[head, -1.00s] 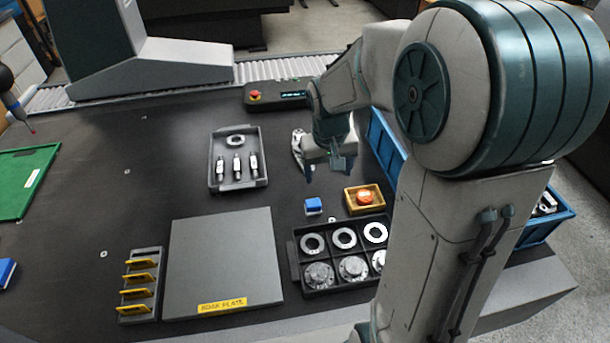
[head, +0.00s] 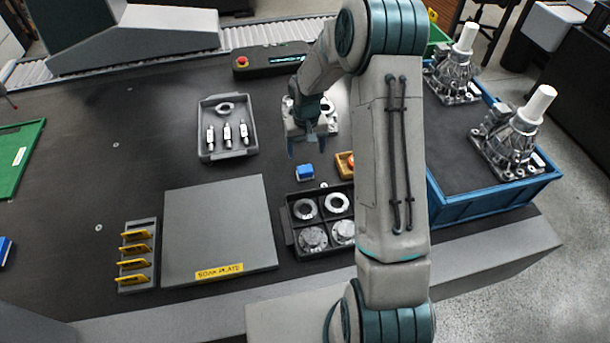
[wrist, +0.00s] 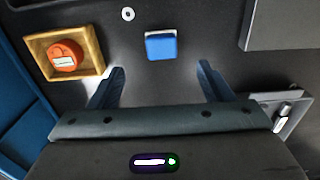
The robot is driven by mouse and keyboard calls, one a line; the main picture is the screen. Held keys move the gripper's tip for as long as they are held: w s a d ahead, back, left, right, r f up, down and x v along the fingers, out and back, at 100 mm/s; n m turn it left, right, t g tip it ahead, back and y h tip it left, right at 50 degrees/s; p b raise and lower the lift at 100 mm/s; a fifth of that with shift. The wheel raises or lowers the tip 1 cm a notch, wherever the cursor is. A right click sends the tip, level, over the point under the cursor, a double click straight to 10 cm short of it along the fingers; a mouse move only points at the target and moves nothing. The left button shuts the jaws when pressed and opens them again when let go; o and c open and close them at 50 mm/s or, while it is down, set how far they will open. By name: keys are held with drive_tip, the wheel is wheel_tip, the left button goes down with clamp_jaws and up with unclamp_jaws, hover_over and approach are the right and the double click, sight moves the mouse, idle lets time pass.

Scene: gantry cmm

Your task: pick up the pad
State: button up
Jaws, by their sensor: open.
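The pad is taken to be the small blue block (head: 305,172) with a pale lower layer, lying flat on the dark table between the grey parts tray and the black compartment tray. It also shows in the wrist view (wrist: 161,46), at upper centre. My gripper (head: 305,147) is just beyond the pad in the head view, pointing down. In the wrist view my gripper (wrist: 160,70) is open and empty, and the pad appears ahead of the gap between its fingers, apart from both. The height above the pad is hard to tell.
A wooden tray (wrist: 98,50) with an orange round item (wrist: 63,55) sits close beside the pad. The black compartment tray (head: 287,236) holds rings and discs. The grey tray (head: 208,154), soak plate (head: 220,225) and a blue crate (head: 480,212) stand around. A small washer (wrist: 128,14) lies near the pad.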

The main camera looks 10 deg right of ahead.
sight(305, 168)
drive_tip(key=f+b, duration=0.2)
drive_tip(key=f, duration=0.3)
drive_tip(key=f+b, duration=0.3)
drive_tip(key=f, duration=0.2)
drive_tip(key=shift+w+a+f, duration=0.1)
drive_tip(key=shift+w+f, duration=0.1)
drive_tip(key=shift+f, duration=0.1)
drive_tip(key=shift+r, duration=0.1)
drive_tip(key=c, duration=1.1)
